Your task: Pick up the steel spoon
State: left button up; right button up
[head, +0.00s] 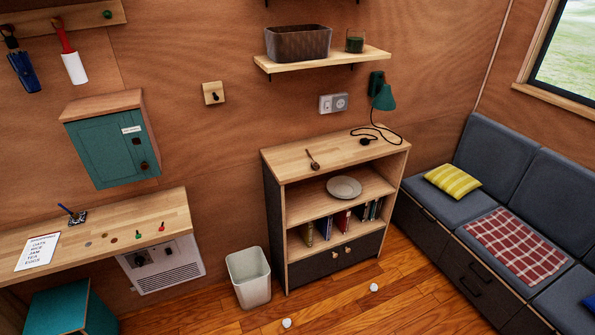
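A small spoon-shaped item (313,160) lies on the left part of the wooden top of the low bookcase (290,167). It looks dark brownish and is too small for me to tell whether it is steel. Nothing covers it. No other spoon is clearly visible. Neither of my grippers shows in the head view.
A teal lamp (384,98) with a looping cord is on the wall above the bookcase top's right part. A plate (344,187) lies on the shelf below. A white bin (249,277) and two small white balls (287,323) (374,287) are on the floor.

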aim_at(314, 165)
jog(key=u, duration=0.65)
jog(key=i, duration=0.7)
jog(key=u, duration=0.7)
jog(key=i, duration=0.7)
jog(key=z, duration=0.65)
jog(key=i, duration=0.8)
jog(key=z, duration=0.7)
